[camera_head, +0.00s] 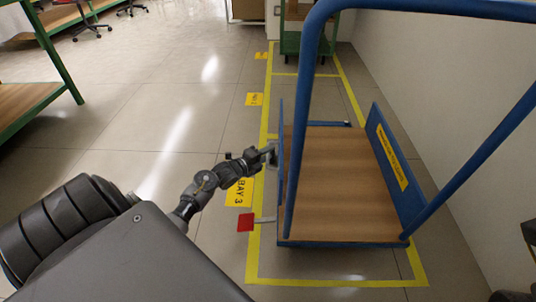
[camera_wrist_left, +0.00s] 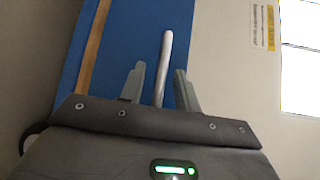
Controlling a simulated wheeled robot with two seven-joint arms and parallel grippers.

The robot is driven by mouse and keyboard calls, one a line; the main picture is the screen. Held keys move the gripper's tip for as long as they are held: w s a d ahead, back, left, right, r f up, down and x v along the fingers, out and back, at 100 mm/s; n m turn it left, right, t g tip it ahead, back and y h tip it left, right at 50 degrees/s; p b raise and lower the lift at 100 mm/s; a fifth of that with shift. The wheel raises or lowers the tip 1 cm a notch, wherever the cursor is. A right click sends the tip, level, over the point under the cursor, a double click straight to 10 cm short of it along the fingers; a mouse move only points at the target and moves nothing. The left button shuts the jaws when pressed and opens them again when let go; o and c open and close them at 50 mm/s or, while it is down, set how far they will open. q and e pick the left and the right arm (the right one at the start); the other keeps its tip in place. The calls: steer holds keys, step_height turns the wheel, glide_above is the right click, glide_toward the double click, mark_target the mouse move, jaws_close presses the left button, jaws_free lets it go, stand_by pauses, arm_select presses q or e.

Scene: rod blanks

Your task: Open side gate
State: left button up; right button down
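The blue cart has an upright blue side gate (camera_head: 281,150) on its left side, seen nearly edge-on. My left gripper (camera_head: 270,152) is at the outer face of this gate. In the left wrist view my left gripper (camera_wrist_left: 159,70) has its two fingers apart. A pale grey bar (camera_wrist_left: 165,50) stands between them, with a gap to each finger, in front of a blue panel (camera_wrist_left: 130,35). Whether the fingers touch the bar cannot be told; they look open around it. My right gripper is not in view.
The cart's wooden deck (camera_head: 340,190) is empty. A blue panel with a yellow label (camera_head: 392,157) stands on its right. A red tag (camera_head: 245,222) lies beside the cart at lower left. Yellow tape (camera_head: 335,283) marks the bay.

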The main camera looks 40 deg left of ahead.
arm_select(q)
steer(key=shift+w+d, duration=0.1)
steer(key=shift+w, duration=0.35)
jaws_close()
steer(key=shift+s+f, duration=0.1)
steer(key=shift+f, duration=0.05)
